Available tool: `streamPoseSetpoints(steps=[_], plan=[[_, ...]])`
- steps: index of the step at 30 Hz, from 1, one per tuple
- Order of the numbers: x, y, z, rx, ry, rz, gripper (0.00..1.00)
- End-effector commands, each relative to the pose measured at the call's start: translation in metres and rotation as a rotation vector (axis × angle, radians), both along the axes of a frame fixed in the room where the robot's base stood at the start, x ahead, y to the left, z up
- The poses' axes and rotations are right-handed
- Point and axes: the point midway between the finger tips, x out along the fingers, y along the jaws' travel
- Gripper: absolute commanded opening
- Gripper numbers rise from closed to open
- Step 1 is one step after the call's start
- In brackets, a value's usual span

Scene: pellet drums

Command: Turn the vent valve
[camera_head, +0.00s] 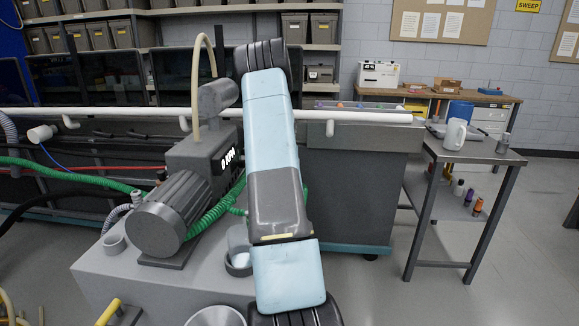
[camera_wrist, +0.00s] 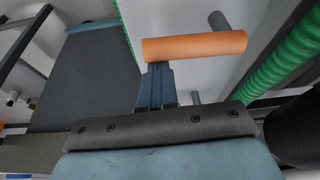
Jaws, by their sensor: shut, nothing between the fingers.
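In the wrist view an orange cylindrical handle (camera_wrist: 200,46) lies across the picture, and a grey stem (camera_wrist: 219,22) shows behind its right part. It looks like the vent valve's handle, though the valve body is not clearly visible. My gripper (camera_wrist: 156,68) points at the handle's left part with its fingers together and nothing between them. The fingertips are at or very near the handle's lower edge; I cannot tell whether they touch it. In the head view my own arm hides the gripper and the orange handle.
A green ribbed hose (camera_wrist: 285,62) runs close on the right in the wrist view. In the head view a grey motor (camera_head: 172,212) stands left of my arm. A white pipe (camera_head: 365,116) crosses behind.

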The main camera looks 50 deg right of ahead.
Motion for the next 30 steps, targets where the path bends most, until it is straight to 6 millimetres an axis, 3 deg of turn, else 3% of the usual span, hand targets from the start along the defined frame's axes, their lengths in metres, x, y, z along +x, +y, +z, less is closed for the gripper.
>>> streamPoseSetpoints(steps=[13, 23, 30], plan=[[0.0, 0.0, -0.002, 0.008, 0.006, 0.001, 0.0], [0.021, -0.027, 0.005, 0.001, 0.002, 0.006, 0.0], [0.018, -0.014, 0.038, 0.0, 0.001, 0.013, 0.0]])
